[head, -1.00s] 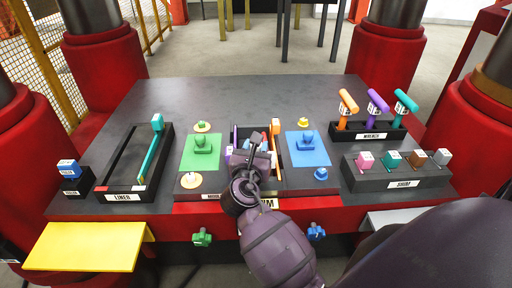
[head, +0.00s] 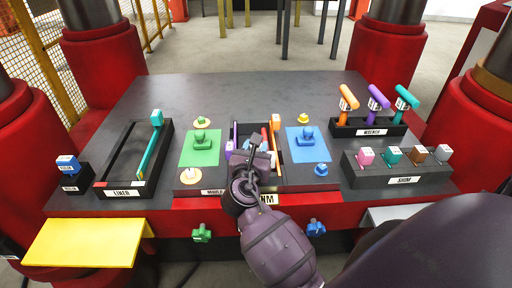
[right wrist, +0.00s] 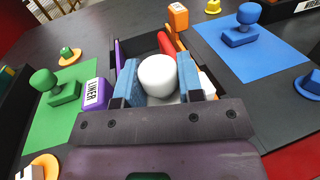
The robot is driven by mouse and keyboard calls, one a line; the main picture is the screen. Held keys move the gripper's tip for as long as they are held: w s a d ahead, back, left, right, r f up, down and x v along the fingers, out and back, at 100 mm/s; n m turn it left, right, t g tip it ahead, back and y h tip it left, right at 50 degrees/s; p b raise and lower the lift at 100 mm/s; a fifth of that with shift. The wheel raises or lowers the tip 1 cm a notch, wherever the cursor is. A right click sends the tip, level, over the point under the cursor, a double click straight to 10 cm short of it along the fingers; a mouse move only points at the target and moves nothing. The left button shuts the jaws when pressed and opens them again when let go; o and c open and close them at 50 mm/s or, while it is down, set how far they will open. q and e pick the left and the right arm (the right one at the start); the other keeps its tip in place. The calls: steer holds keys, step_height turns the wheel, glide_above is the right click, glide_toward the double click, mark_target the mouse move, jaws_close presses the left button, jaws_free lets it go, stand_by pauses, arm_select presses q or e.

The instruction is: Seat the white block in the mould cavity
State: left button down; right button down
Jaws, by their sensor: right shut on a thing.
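The white block (right wrist: 158,76) shows a rounded white top in the right wrist view, with a white part lower down partly hidden. My right gripper (right wrist: 160,84) is shut on it, a blue-padded finger on each side. The block is at the mould cavity (right wrist: 147,48), between the green and blue plates; I cannot tell if it touches the floor. In the head view my right gripper (head: 257,150) covers much of the cavity and hides most of the block. My left gripper is not in view.
A purple liner (right wrist: 95,92), a red strip (right wrist: 167,43) and an orange-topped piece (right wrist: 178,15) line the cavity. The green plate (head: 188,154) and blue plate (head: 318,155) carry knobs. The liner tray (head: 110,170), wrench rack (head: 350,130) and shim rack (head: 370,181) stand around. The far table is clear.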

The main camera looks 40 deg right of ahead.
steer(key=shift+f, duration=0.65)
steer(key=c, duration=0.7)
jaws_free()
steer(key=shift+f, duration=0.1)
steer(key=shift+f+b, duration=0.1)
steer(key=shift+b, duration=0.2)
steer(key=b+v, duration=0.1)
steer(key=v, duration=0.8)
steer(key=shift+s+a, duration=0.2)
steer(key=shift+s, duration=0.05)
steer(key=shift+s+a, duration=0.45)
steer(key=shift+a, duration=0.1)
